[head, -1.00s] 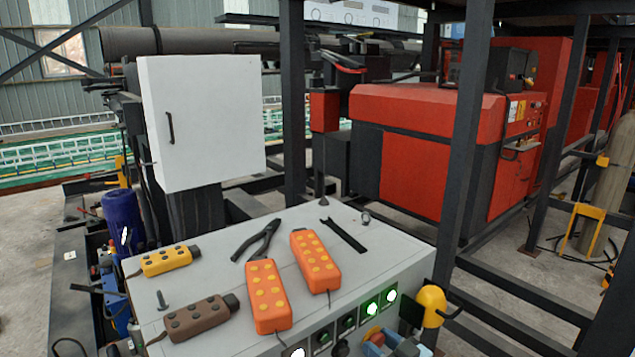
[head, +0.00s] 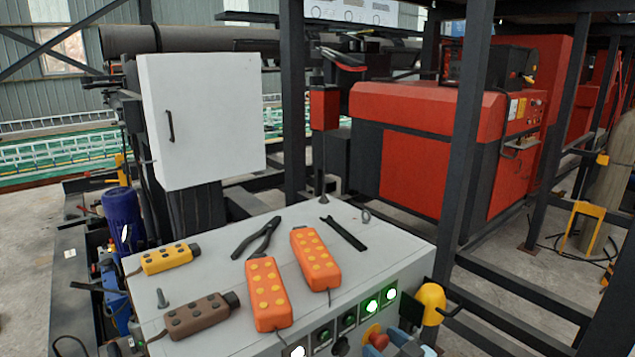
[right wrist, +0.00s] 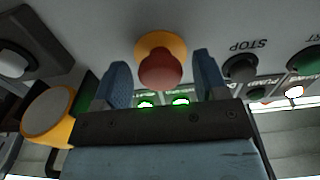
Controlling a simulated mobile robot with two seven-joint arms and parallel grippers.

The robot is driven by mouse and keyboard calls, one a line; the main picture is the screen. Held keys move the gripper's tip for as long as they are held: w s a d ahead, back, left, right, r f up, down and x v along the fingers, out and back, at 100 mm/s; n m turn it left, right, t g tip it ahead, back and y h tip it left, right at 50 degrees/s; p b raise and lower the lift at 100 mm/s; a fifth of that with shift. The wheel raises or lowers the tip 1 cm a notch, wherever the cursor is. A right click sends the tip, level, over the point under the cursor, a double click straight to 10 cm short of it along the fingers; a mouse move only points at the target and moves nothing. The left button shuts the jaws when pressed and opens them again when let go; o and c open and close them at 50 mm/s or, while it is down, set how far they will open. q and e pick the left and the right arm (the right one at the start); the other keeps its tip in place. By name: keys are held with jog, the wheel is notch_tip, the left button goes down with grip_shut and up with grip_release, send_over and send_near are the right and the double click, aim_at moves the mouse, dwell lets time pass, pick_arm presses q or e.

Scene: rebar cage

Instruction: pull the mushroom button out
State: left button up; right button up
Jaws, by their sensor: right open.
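The red mushroom button (head: 377,340) with its yellow collar (head: 371,330) sits on the front panel of the light grey console, at the bottom of the head view. In the right wrist view the red button (right wrist: 160,72) and its yellow collar (right wrist: 160,44) are upper centre. My right gripper (right wrist: 161,64) is open, with one blue finger on each side of the button. A gap shows between the button and both fingers. In the head view only part of the right gripper (head: 394,343) shows, at the bottom edge beside the button. My left gripper is not in view.
Lit green buttons (head: 371,305) and a black STOP button (right wrist: 239,67) are close to the mushroom button. A yellow dome (head: 432,302) is on the console's right corner. Orange pendants (head: 268,296), pliers (head: 257,238) and a brown pendant (head: 197,316) lie on top.

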jog(key=v, duration=0.8)
dwell(0.4)
jog(key=s+d+f+m+g+h, duration=0.1)
jog(key=s+f+m+g+h, duration=0.2)
jog(key=s+f, duration=1.7)
jog(key=s+m+h, duration=0.1)
jog(key=s+h, duration=0.1)
jog(key=h, duration=0.2)
jog(key=shift+s+d+f+m+h, duration=0.2)
jog(key=shift+m+h, duration=0.1)
jog(key=shift+h, duration=0.1)
